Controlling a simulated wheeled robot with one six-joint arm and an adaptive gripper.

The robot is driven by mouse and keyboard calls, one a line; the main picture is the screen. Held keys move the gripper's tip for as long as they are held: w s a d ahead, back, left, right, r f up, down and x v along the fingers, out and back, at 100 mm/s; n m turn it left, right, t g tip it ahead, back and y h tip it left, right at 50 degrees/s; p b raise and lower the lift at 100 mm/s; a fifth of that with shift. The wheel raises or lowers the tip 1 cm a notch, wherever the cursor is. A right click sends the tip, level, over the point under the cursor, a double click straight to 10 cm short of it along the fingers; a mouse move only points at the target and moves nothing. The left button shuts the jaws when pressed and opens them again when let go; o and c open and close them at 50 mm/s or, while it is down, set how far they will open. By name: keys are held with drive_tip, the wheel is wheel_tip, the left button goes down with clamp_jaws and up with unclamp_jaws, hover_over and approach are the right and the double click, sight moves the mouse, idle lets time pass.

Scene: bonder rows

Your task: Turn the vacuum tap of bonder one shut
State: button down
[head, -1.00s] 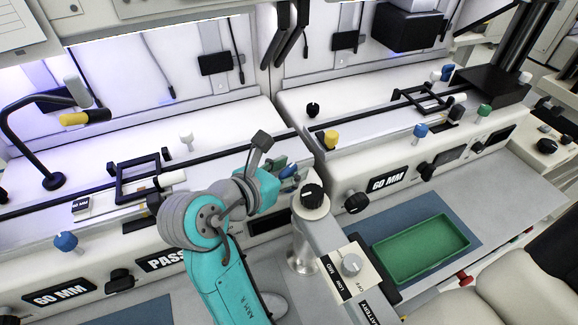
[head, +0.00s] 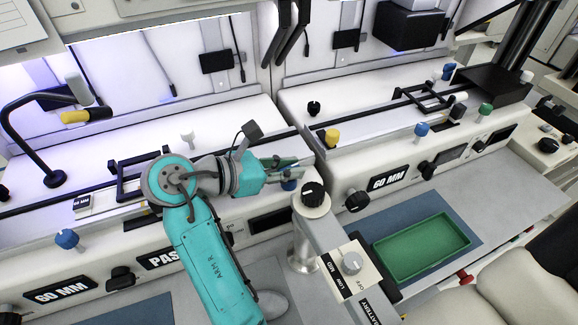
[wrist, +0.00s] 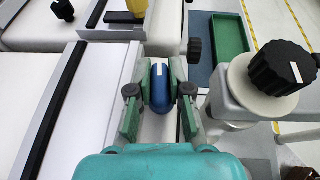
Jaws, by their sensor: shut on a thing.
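In the wrist view a blue tap handle (wrist: 160,88) with a white mark on its top sits between the two fingers. My gripper (wrist: 158,92) is shut on this handle, one finger on each side. In the head view my gripper (head: 290,172) is at the right end of the left machine's front, and the blue handle (head: 289,185) shows partly below the fingers. The tap's base is hidden, and no label on it can be read.
A black-knobbed post (head: 313,196) stands close right of my gripper. Another blue tap (head: 66,239) is at the left, and a blue knob (head: 421,130) and a yellow knob (head: 331,139) are on the right machine. A green tray (head: 425,248) lies on the right bench.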

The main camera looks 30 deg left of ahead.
drive_tip(key=c, duration=1.1)
unclamp_jaws()
drive_tip(key=shift+r, duration=0.1)
wheel_tip(320, 180, up, 10)
drive_tip(key=shift+f, duration=0.15)
